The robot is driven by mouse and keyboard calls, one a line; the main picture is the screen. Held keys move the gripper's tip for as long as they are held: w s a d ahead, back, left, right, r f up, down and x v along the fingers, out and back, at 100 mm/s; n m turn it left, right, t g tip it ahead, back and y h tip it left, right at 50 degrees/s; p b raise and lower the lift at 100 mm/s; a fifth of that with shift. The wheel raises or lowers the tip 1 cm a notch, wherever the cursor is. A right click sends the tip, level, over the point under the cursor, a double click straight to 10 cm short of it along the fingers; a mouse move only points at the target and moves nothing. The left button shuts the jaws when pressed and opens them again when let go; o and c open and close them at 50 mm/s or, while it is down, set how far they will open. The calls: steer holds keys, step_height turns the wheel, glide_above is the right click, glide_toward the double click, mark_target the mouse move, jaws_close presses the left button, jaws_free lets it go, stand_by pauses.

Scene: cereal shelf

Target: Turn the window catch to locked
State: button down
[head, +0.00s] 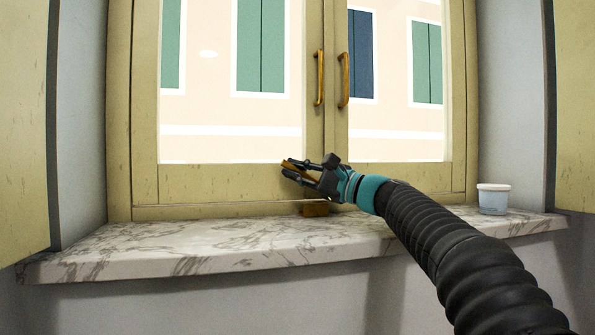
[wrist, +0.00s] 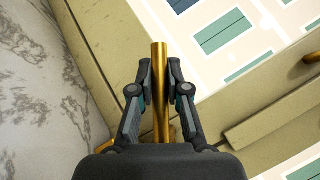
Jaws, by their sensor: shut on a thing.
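The window catch has a brass lever (wrist: 160,80), a slim rod standing out between my fingers in the wrist view. In the head view its tip shows at the fingers, and a brass block (head: 316,209), seemingly its base, sits at the bottom of the window frame. The lever appears tilted up and to the left from that block; its middle is hidden by my gripper. My gripper (head: 288,168) is shut on the lever, with one finger on each side, also in the wrist view (wrist: 160,68).
The closed window (head: 230,180) has two brass handles (head: 319,78) (head: 343,80) above my gripper. A marble sill (head: 200,245) runs below. A small light-blue tub (head: 493,199) stands on the sill at right. Yellow panels flank the window. The left of the sill is clear.

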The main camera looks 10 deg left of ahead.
steer(key=c, duration=1.1)
jaws_free()
steer(key=shift+a, duration=0.1)
steer(key=shift+c, duration=0.2)
steer(key=shift+d, duration=0.4)
steer(key=v, duration=1.1)
steer(key=shift+s+d+f, duration=0.1)
steer(key=shift+d, duration=0.1)
